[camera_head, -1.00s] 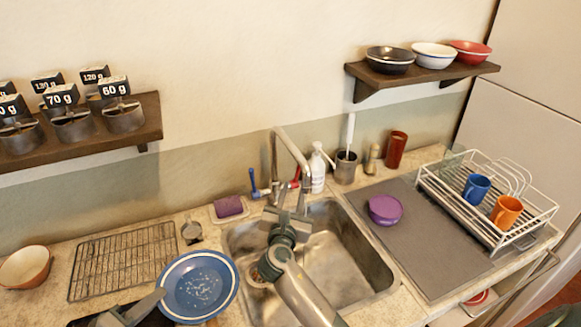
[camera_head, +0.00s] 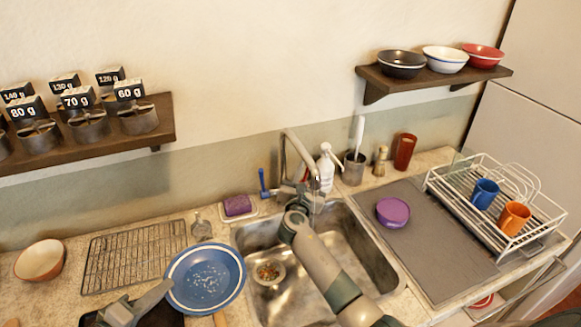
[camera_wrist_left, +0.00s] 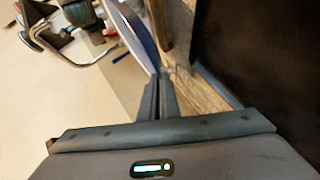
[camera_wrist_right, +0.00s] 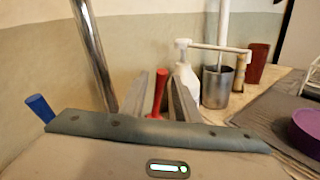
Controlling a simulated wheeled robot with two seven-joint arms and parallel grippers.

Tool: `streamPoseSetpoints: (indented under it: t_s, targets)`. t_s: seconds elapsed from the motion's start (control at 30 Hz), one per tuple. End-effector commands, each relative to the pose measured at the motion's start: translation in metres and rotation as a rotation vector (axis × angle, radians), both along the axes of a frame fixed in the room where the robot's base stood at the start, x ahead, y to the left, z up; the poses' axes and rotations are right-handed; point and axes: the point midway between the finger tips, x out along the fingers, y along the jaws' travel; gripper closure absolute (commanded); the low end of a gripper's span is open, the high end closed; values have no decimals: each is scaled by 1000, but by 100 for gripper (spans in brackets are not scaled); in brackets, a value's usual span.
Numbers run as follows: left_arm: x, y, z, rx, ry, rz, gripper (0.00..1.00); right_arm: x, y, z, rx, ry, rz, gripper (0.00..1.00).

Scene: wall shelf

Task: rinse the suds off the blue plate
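The blue plate (camera_head: 205,278) with a white rim carries white suds specks and is held left of the sink (camera_head: 330,262). My left gripper (camera_head: 168,288) is shut on its left edge; the plate also shows edge-on in the left wrist view (camera_wrist_left: 138,32). The faucet (camera_head: 287,150) rises behind the sink. My right gripper (camera_wrist_right: 160,78) is open at the faucet's base, with the red tap handle (camera_wrist_right: 159,92) between its fingers in view and gaps on both sides. Contact cannot be told. The blue tap handle (camera_head: 262,183) stands to the left. Running water cannot be made out.
A purple sponge (camera_head: 238,205) lies behind the sink's left corner. A white soap bottle (camera_head: 326,168) and a grey utensil cup (camera_head: 354,170) stand right of the faucet. A purple bowl (camera_head: 393,212) sits on the grey mat. The dish rack (camera_head: 450,195) holds two mugs.

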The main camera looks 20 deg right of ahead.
Motion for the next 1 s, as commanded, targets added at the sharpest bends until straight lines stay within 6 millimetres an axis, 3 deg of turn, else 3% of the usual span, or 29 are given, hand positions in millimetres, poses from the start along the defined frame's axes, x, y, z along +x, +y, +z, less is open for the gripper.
streamPoseSetpoints:
  t_s: [0.5, 0.63, 0.87, 1.0]
  targets:
    - [0, 0, 3, -2, -2, 0, 100, 11, -8, 0, 1, 0, 0, 71]
    - [0, 0, 3, -2, -2, 0, 100, 11, -8, 0, 1, 1, 0, 100]
    - [0, 0, 3, -2, -2, 0, 100, 12, -8, 0, 0, 2, 0, 100]
    - [0, 0, 3, -2, -2, 0, 100, 24, -8, 1, 2, 16, 0, 100]
